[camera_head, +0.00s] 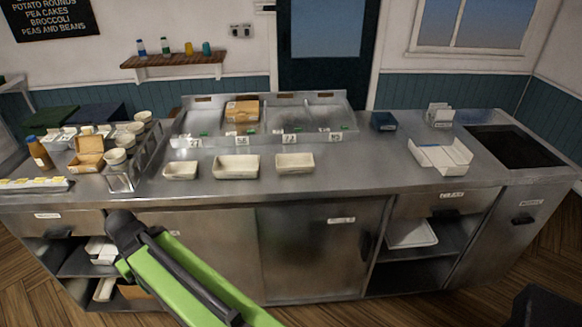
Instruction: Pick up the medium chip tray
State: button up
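Three cream open trays stand in a row on the steel counter. The left tray (181,171) looks smallest and the middle tray (237,167) largest. The right tray (295,163) looks in between, so it appears to be the medium chip tray. All three look empty and stand apart. My green arm reaches up from the bottom edge and ends in a dark rounded part in front of the cabinets, left of and below the trays. No gripper fingers can be made out.
Behind the trays is a steel well unit (265,120) with a cardboard box (243,111) in it. Cups, cartons and a sauce bottle (39,152) crowd the left. An open white box (440,154) stands right. The counter around the trays is clear.

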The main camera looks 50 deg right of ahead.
aim_at(301, 162)
jog(key=i, duration=0.85)
jog(key=u, duration=0.05)
